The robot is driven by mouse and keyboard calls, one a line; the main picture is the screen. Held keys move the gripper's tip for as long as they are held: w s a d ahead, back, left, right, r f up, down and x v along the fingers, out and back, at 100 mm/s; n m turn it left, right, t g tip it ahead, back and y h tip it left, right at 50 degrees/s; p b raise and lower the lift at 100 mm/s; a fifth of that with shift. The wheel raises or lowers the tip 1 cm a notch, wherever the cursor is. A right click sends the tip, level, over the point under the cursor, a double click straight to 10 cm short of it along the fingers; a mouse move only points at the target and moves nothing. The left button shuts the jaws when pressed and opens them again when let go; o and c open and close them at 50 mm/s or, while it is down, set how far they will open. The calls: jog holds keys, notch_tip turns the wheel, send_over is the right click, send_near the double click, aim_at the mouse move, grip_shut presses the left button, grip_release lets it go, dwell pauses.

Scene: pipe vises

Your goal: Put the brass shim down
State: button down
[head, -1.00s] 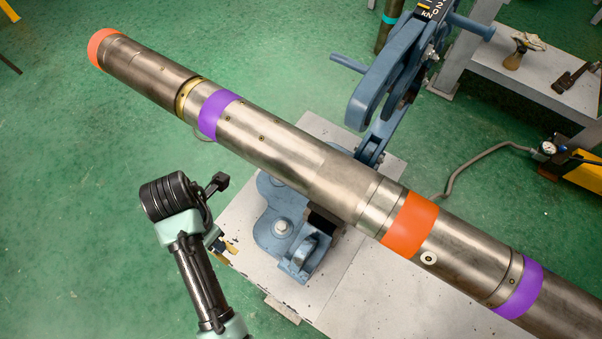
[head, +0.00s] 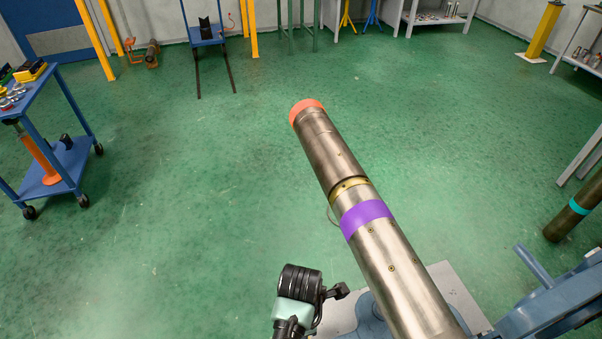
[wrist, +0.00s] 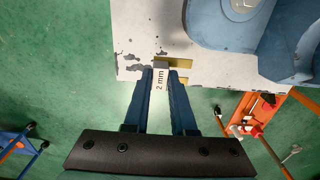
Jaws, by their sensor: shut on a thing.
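The brass shim (wrist: 177,64) is a small yellow piece with a white tab marked "2 mm", seen in the wrist view. My gripper (wrist: 162,73) is shut on it, with the tab between the two blue fingertips. The brass part sticks out beyond the tips, over the edge of a chipped white plate (wrist: 135,35). I cannot tell whether the shim touches the plate. In the head view my wrist shows at the bottom, left of the pipe; the fingers and shim are hidden there.
A long steel pipe (head: 385,260) with purple and orange bands lies in a blue vise (wrist: 215,22). A blue cart (head: 75,150) with tools stands at the left. An orange cart (wrist: 255,115) shows below right in the wrist view. The green floor between is largely clear.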

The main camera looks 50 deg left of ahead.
jog(key=shift+f, duration=1.6)
jog(key=shift+f, duration=0.15)
jog(key=c, duration=0.7)
grip_release()
jog(key=shift+c, duration=0.2)
notch_tip(320, 180, up, 12)
jog(key=p, duration=0.1)
jog(key=shift+r, duration=0.2)
jog(key=shift+w, duration=0.15)
